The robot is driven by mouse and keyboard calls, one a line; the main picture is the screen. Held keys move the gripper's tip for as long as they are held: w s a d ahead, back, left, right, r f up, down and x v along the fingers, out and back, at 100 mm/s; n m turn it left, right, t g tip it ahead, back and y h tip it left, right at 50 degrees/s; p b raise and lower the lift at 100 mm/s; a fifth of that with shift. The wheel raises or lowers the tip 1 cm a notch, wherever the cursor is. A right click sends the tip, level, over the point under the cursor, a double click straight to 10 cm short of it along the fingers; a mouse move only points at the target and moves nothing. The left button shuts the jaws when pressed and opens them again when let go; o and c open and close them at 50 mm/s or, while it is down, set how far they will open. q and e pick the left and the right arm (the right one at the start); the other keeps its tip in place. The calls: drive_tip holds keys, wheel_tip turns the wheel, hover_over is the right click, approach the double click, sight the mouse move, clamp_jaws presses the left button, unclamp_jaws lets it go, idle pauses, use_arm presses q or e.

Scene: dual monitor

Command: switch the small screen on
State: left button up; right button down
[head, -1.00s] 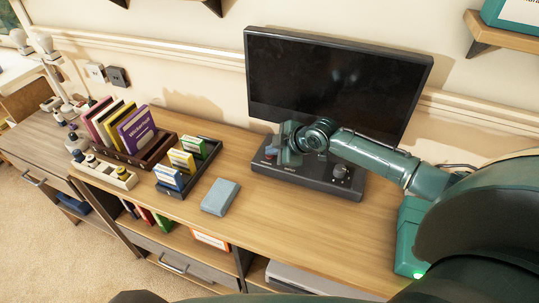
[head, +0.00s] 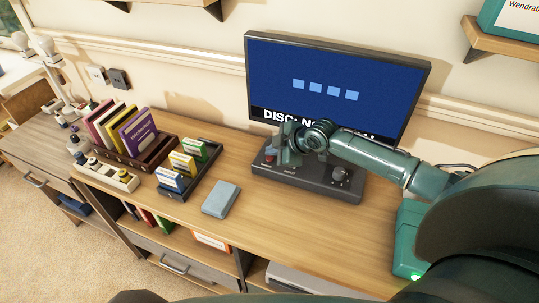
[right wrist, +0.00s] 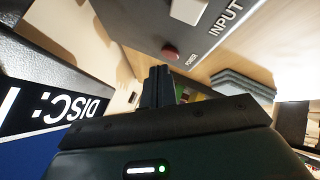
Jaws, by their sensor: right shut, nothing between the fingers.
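The screen (head: 335,85) stands at the back of the desk and is lit blue, with a row of light squares and white text partly hidden by my right arm. Its lit face also shows in the right wrist view (right wrist: 55,112), upside down, reading "DISC:". In front is a dark control console (head: 310,182) with a knob (head: 341,174). The right wrist view shows its red POWER button (right wrist: 172,53) and a pale INPUT button (right wrist: 188,11). My right gripper (head: 283,157) is shut and empty over the console's left part, its fingertips (right wrist: 158,72) close to the red button; contact is unclear.
A grey-blue box (head: 221,198) lies left of the console. Further left are a dark tray of small cards (head: 190,182) and a wooden rack of books (head: 130,148). A wall shelf (head: 500,40) is at upper right. The desk front (head: 290,222) is clear.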

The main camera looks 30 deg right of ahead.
sight(273, 160)
wheel_tip(273, 160, up, 6)
drive_tip(key=p, duration=0.5)
idle(0.5)
